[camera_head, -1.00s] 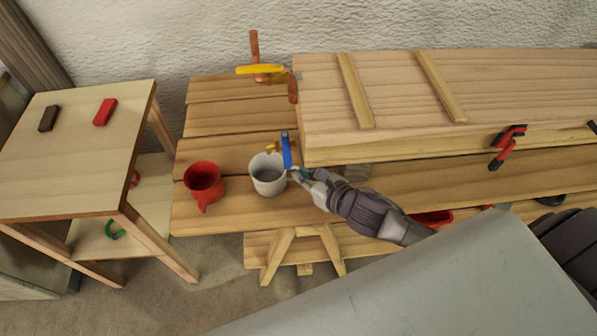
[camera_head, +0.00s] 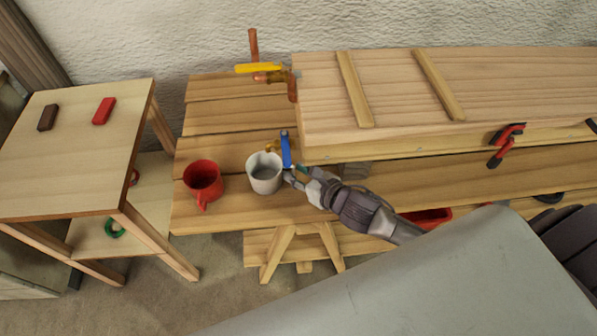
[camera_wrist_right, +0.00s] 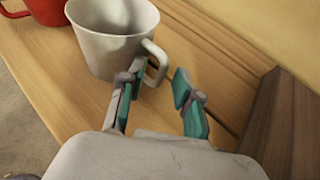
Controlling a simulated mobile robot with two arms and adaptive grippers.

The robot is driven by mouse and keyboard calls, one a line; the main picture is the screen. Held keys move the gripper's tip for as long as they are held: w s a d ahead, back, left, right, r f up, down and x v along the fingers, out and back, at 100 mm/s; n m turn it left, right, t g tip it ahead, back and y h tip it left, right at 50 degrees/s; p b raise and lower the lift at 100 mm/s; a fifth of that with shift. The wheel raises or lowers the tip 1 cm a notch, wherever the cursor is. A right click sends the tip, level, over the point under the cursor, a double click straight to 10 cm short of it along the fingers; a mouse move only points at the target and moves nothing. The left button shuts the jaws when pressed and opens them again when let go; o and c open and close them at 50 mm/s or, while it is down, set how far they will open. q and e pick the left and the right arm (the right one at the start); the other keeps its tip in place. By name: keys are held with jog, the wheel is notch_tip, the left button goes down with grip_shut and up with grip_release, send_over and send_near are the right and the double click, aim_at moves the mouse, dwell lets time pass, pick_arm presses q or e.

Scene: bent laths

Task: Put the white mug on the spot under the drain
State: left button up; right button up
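The white mug (camera_head: 265,174) stands upright on the wooden bench, close to a valve with a blue handle (camera_head: 286,150) and a brass part (camera_head: 272,147) at the left end of the long wooden box; this looks like the drain. I cannot tell whether the mug is directly under it. My right gripper (camera_head: 291,175) is at the mug's right side. In the right wrist view the mug (camera_wrist_right: 105,48) has its handle towards my open fingers (camera_wrist_right: 161,82); the handle lies near the left finger, and contact is unclear. My left gripper is not in view.
A red mug (camera_head: 203,180) stands just left of the white mug. The long wooden box (camera_head: 400,90) fills the back right of the bench. A yellow-handled valve (camera_head: 258,68) on copper pipes is behind. A side table (camera_head: 70,165) stands at left.

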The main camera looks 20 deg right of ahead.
jog(key=shift+r, duration=0.2)
jog(key=shift+s+d, duration=0.15)
jog(key=shift+s, duration=0.2)
jog(key=v, duration=1)
jog(key=shift+s+d+r+b, duration=0.1)
jog(key=shift+s+b, duration=0.15)
jog(key=shift+b, duration=0.15)
jog(key=shift+s+d+r, duration=0.1)
jog(key=shift+s+r, duration=0.1)
jog(key=shift+s, duration=0.1)
